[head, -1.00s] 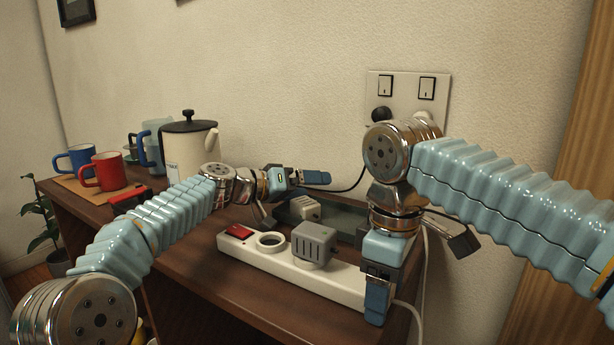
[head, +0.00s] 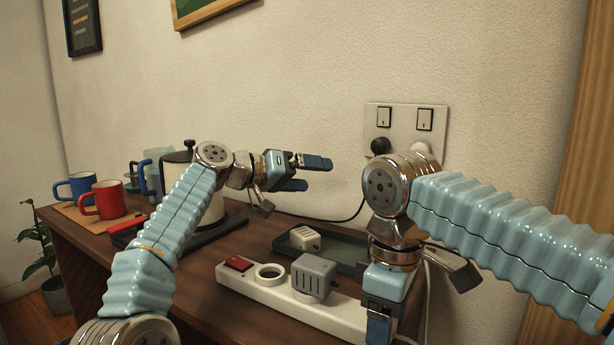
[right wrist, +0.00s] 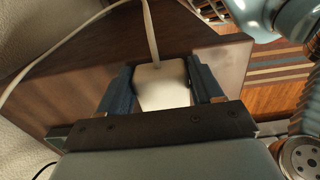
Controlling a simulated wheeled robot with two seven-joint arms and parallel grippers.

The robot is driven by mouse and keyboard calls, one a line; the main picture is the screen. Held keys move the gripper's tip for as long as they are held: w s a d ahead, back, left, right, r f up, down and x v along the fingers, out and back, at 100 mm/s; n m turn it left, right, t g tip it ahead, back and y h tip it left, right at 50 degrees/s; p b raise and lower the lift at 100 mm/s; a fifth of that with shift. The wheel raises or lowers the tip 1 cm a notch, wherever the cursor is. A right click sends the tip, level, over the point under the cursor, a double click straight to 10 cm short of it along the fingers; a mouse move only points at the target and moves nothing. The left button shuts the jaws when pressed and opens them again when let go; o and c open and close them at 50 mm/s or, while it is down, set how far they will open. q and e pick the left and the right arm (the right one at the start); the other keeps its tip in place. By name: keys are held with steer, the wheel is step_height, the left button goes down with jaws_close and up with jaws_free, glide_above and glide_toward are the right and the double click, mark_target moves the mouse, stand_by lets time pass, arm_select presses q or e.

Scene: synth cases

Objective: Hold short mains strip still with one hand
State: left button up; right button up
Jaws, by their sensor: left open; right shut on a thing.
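The short mains strip (head: 335,315) is white and lies on the brown wooden top at the front. It has a red switch (head: 238,263), an empty round socket (head: 269,273) and a grey plug block (head: 314,276) seated in it. My right gripper (head: 379,328) is shut on the strip's right end. In the right wrist view its blue fingers (right wrist: 162,90) stand on both sides of the strip's white end (right wrist: 160,82), where the white cord leaves. My left gripper (head: 307,174) is open and empty, raised above the top, behind the strip.
A dark tray (head: 345,251) with a small white plug (head: 305,238) lies behind the strip. A wall plate (head: 405,117) has a black plug and a white one. A kettle (head: 178,172), a red mug (head: 103,200) and a blue mug (head: 76,187) stand at left.

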steer(key=shift+f, duration=0.1)
steer(key=o, duration=1.3)
steer(key=shift+o, duration=0.2)
step_height(320, 180, up, 8)
steer(key=shift+f, duration=0.2)
